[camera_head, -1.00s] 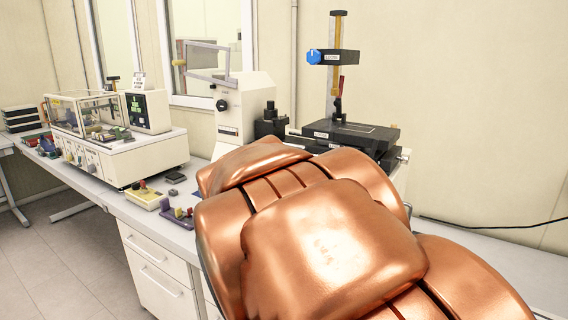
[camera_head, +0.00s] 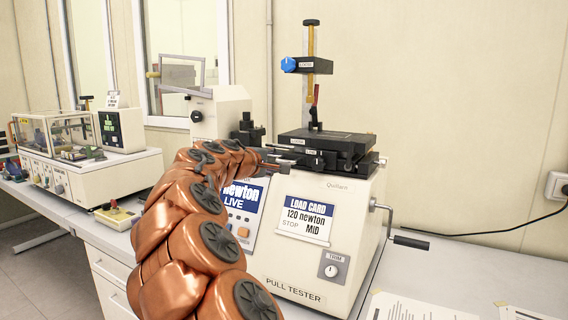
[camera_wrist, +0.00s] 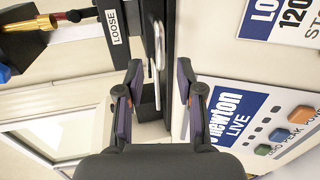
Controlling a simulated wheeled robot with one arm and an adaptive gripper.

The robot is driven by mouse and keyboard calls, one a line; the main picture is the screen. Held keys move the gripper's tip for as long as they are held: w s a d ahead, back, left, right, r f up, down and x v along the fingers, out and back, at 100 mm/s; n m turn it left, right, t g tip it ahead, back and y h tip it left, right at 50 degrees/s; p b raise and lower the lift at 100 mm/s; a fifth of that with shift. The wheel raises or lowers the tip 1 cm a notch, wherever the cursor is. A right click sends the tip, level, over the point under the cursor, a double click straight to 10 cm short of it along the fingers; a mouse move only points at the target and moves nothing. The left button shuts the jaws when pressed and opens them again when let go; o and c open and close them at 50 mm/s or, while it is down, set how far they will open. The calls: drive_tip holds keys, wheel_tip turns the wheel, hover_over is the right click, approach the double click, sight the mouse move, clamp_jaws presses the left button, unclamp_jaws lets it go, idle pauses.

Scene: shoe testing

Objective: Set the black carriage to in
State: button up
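The black carriage (camera_head: 325,140) is a flat dark platform on top of the cream pull tester (camera_head: 335,200). It also shows in the wrist view as dark plates (camera_wrist: 138,22), with a label reading LOOSE and a silver bar handle (camera_wrist: 158,50). My gripper (camera_head: 277,158) is at the carriage's left front corner in the head view. In the wrist view my gripper (camera_wrist: 159,68) is open, its two fingers apart on either side of the handle's near end. I cannot tell whether they touch it. The far side of the carriage is hidden.
A gauge post (camera_head: 310,60) with a blue knob (camera_head: 289,64) rises behind the carriage. A side crank (camera_head: 400,235) sticks out at right. Paper sheets (camera_head: 420,308) lie on the bench. A boxed tester (camera_head: 85,145) stands at left.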

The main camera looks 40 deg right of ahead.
sight(283, 161)
drive_tip(key=shift+p+x, duration=0.65)
drive_tip(key=shift+x, duration=2.35)
drive_tip(key=shift+c, duration=0.3)
clamp_jaws()
